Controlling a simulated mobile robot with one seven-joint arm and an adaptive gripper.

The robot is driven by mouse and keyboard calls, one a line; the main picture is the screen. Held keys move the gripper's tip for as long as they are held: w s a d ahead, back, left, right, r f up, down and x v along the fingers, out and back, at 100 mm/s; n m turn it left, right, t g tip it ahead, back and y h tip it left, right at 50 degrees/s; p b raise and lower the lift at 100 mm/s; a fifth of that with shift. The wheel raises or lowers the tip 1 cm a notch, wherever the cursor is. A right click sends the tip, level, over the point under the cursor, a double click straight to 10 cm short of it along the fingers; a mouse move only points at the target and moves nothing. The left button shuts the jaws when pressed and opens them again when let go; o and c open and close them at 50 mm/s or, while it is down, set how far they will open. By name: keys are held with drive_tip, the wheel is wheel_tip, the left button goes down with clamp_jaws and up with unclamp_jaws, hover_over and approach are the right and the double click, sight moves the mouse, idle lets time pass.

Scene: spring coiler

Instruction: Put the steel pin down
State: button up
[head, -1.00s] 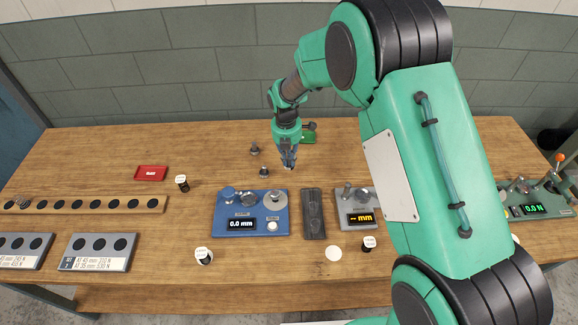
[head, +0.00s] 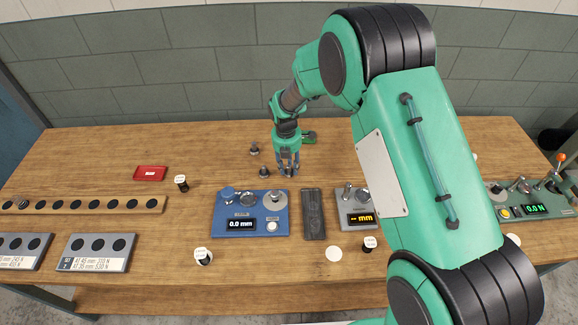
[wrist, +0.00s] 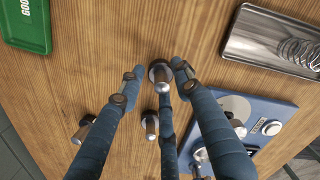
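The steel pin (wrist: 161,76) stands on its dark round base on the wooden table, between my spread fingertips in the wrist view. My gripper (wrist: 156,72) is open around it, with visible gaps between the pin and the two outer fingers. In the head view my gripper (head: 288,173) is low over the table behind the blue gauge, and its fingers mostly hide this pin. Two similar pins stand to the left, one nearer (head: 264,171) and one farther back (head: 254,149).
The blue gauge (head: 222,231) reading 0.0 mm stands in front of my gripper. A dark tray (head: 313,232) holds a spring, seen in the wrist view. A green GOOD tray (wrist: 27,36) is behind.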

sight(287, 166)
wheel_tip(287, 166, up, 12)
drive_tip(key=p, duration=0.1)
drive_tip(key=shift+s+a+p, duration=0.2)
drive_tip(key=shift+a+p, duration=0.15)
drive_tip(key=shift+p, duration=0.05)
idle(0.5)
drive_tip(key=shift+r, duration=0.1)
idle(0.5)
